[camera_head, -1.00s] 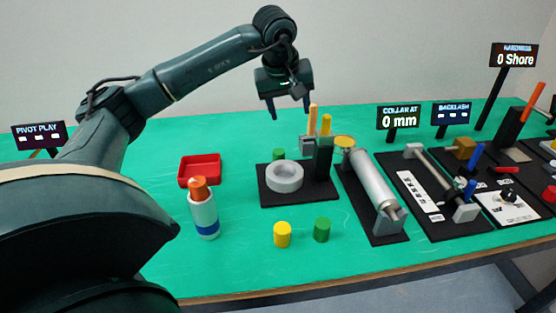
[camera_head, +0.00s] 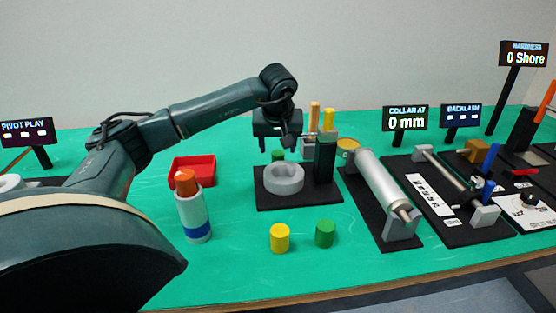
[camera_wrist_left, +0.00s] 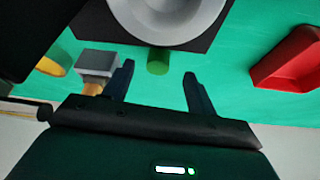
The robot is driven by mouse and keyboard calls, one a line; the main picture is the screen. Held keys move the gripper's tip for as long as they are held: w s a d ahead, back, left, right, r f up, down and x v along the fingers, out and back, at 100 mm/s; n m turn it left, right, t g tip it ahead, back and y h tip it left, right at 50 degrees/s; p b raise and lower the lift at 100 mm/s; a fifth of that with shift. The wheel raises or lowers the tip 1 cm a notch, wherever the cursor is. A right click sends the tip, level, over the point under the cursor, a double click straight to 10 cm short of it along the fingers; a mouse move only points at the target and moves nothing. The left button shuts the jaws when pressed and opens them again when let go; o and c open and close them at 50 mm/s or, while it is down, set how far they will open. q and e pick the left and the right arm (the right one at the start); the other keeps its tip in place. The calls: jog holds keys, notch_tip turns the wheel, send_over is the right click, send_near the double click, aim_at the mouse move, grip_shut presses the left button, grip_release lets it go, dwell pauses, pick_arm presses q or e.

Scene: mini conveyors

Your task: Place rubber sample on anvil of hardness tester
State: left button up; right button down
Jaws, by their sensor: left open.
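The hardness tester (camera_head: 517,130) stands at the far right, a dark upright with an orange lever, cut by the picture edge. Its display (camera_head: 525,53) reads 0 Shore. I cannot make out its anvil clearly. No piece is plainly marked as the rubber sample. A small green cylinder (camera_head: 278,155) stands behind a grey ring; in the left wrist view the green cylinder (camera_wrist_left: 158,61) lies just beyond and between the fingertips. My left gripper (camera_head: 277,146) is open and empty, pointing down above and behind the ring. My right gripper is not in view.
The grey ring (camera_head: 284,179) sits on a black base with a dark post (camera_head: 325,160). A red tray (camera_head: 194,170), a white bottle (camera_head: 194,215), yellow (camera_head: 279,238) and green (camera_head: 325,233) cylinders stand nearby. A silver cylinder rig (camera_head: 380,180) is to the right.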

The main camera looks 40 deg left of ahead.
aim_at(278, 155)
pick_arm(q)
jog(key=x, duration=0.4)
jog(key=shift+w+a+f, duration=0.15)
jog(key=shift+w+f, duration=0.1)
jog(key=shift+w+a+f, duration=0.1)
jog(key=shift+f, duration=0.15)
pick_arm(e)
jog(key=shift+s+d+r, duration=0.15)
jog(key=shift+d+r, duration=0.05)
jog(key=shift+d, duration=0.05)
